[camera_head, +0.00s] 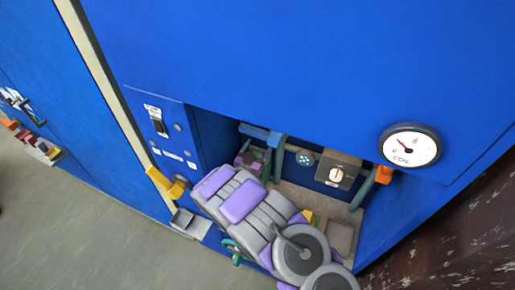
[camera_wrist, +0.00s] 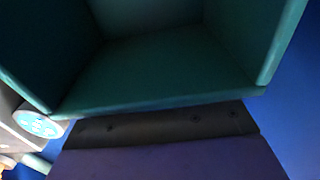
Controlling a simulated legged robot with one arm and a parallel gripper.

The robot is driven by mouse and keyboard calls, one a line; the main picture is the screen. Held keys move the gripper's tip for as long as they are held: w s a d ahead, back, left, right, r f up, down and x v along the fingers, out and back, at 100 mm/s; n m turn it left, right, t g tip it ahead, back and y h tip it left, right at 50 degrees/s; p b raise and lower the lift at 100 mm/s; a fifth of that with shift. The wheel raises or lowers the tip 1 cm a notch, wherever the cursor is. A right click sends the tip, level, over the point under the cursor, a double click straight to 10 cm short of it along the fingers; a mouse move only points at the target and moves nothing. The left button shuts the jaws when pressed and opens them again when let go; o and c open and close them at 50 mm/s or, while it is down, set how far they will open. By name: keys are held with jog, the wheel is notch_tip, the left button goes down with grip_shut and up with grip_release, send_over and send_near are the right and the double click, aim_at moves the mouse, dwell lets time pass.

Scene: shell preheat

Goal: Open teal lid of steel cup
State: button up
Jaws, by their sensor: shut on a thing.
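In the wrist view a hollow teal piece (camera_wrist: 160,75), which looks like the lid, fills the upper middle very close up, its open side and inner walls facing the camera. My gripper (camera_wrist: 165,126) shows below it as a dark pad on a purple body, against the teal edge; it is shut on this piece. The other finger is not clear. In the head view my grey and purple arm reaches into the recess of the blue cabinet, and the gripper's end is mostly hidden. A teal bar (camera_head: 261,134) shows beyond the arm. I cannot make out the steel cup.
The blue cabinet (camera_head: 290,50) surrounds the recess. A round gauge (camera_head: 410,146) is at right, and a knob box (camera_head: 337,168) sits inside the recess. An orange-yellow handle (camera_head: 165,184) and a small grey open box (camera_head: 182,218) are at left. Grey floor (camera_head: 100,235) is clear at lower left.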

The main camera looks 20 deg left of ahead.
jog(key=s+p, duration=0.2)
jog(key=s, duration=0.1)
jog(key=s+r+p, duration=0.1)
jog(key=shift+s+a+r+p, duration=0.1)
jog(key=shift+s+a+p, duration=0.2)
jog(key=shift+p, duration=0.1)
jog(key=shift+s+t, duration=0.65)
jog(key=shift+t, duration=0.05)
jog(key=o, duration=1.4)
jog(key=shift+a, duration=0.1)
jog(key=s, duration=0.5)
jog(key=s+a+f+p, duration=0.1)
jog(key=s, duration=0.5)
jog(key=s+f+p, duration=0.1)
jog(key=s, duration=0.5)
jog(key=shift+s+a+f, duration=0.1)
jog(key=shift+a+f, duration=0.1)
jog(key=shift+f, duration=0.05)
